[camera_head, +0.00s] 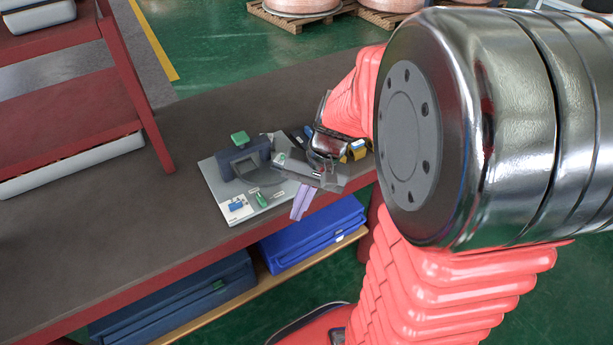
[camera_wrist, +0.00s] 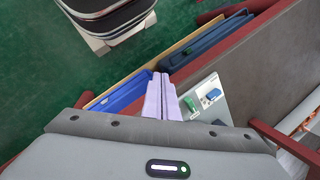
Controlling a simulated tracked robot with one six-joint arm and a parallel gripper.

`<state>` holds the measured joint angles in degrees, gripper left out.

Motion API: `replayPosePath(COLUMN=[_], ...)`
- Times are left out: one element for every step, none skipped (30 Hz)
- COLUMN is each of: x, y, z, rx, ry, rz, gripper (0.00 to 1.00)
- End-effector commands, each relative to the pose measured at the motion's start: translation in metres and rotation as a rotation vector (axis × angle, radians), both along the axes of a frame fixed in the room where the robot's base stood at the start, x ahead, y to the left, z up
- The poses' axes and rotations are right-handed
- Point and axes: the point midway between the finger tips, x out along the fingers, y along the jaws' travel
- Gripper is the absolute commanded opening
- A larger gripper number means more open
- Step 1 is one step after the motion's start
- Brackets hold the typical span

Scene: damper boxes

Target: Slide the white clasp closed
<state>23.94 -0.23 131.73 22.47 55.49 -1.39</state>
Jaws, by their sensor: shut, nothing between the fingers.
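My gripper (camera_head: 298,213) points down at the front edge of the workbench, near the right part of the grey board. Its two lavender fingers (camera_wrist: 160,82) are together and empty in the wrist view. The grey board (camera_head: 212,177) lies on the bench and carries several fittings. A white square with a blue piece (camera_head: 236,207) sits at its front left corner, and it also shows in the wrist view (camera_wrist: 211,95). A green piece (camera_head: 262,200) is beside it. I cannot make out the white clasp for certain. My wrist and arm hide the board's right part.
A dark blue block (camera_head: 240,163) with a green knob (camera_head: 240,138) stands on the board. Yellow and blue parts (camera_head: 357,150) are behind my gripper. Blue cases (camera_head: 310,237) lie on a shelf below. A red rack (camera_head: 130,70) stands at left.

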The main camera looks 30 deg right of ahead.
Motion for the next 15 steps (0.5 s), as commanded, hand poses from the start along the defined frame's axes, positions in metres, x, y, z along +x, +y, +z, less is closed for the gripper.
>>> replayPosePath(x=[0.001, 0.002, 0.003, 0.004, 0.005, 0.006, 0.006, 0.007, 0.008, 0.008, 0.009, 0.009, 0.009, 0.009, 0.009], y=[-0.005, -0.008, -0.011, -0.014, -0.017, -0.020, -0.023, -0.026, -0.029, -0.032, -0.035, -0.038, -0.041, -0.044, -0.047], z=[-0.010, -0.015, -0.021, -0.026, -0.031, -0.038, -0.043, -0.048, -0.055, -0.060, -0.066, -0.073, -0.078, -0.084, -0.091], rx=[0.026, 0.041, 0.061, 0.076, 0.091, 0.112, 0.127, 0.142, 0.162, 0.177, 0.193, 0.214, 0.229, 0.244, 0.265], ry=[0.023, 0.035, 0.051, 0.060, 0.071, 0.086, 0.096, 0.106, 0.120, 0.129, 0.139, 0.151, 0.161, 0.170, 0.181], rz=[-0.031, -0.049, -0.072, -0.090, -0.109, -0.133, -0.152, -0.170, -0.194, -0.213, -0.232, -0.257, -0.276, -0.295, -0.321], gripper=[0.00, 0.00, 0.00, 0.00, 0.00, 0.00, 0.00, 0.00, 0.00, 0.00, 0.00, 0.00, 0.00, 0.00, 0.00])
